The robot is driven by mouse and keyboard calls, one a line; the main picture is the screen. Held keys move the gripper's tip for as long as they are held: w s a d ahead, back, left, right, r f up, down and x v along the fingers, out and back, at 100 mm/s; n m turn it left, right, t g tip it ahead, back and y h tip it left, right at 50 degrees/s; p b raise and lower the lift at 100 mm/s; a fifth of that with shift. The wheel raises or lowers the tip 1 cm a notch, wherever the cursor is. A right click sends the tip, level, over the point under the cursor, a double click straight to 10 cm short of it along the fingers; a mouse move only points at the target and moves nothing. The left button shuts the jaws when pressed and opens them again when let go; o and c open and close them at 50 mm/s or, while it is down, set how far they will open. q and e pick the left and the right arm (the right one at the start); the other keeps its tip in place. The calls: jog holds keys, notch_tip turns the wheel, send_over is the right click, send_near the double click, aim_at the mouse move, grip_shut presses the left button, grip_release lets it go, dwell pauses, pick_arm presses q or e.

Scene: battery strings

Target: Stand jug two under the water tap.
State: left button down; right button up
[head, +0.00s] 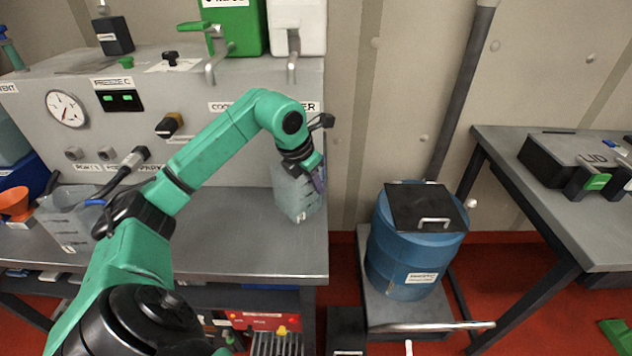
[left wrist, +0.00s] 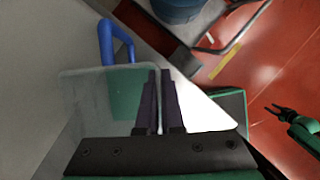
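A clear jug (head: 297,195) with a small unreadable label is at the right end of the bench, below the white tank's tap (head: 292,62). I cannot tell whether its base touches the bench. My left gripper (head: 319,180) is at its right upper side. In the left wrist view the gripper (left wrist: 160,75) has its dark fingers almost together at the jug's (left wrist: 90,105) wall; its blue handle (left wrist: 117,40) is beyond them. A second clear jug (head: 66,225) stands at the bench's left. My right gripper (left wrist: 270,108) shows small and open, with nothing in it.
A green tank (head: 238,28) with its own tap is left of the white tank (head: 300,20). The bench (head: 215,245) is clear between the jugs. A blue barrel (head: 405,265) stands right of the bench, and a grey table (head: 535,185) stands beyond it.

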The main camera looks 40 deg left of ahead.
pick_arm(q)
jog(key=shift+f, duration=0.1)
jog(key=c, duration=1.1)
grip_release()
jog(key=shift+o, duration=0.2)
jog(key=shift+r, duration=0.35)
jog(key=v, duration=1.1)
jog(key=shift+s+r, duration=0.25)
jog(key=shift+r, duration=0.05)
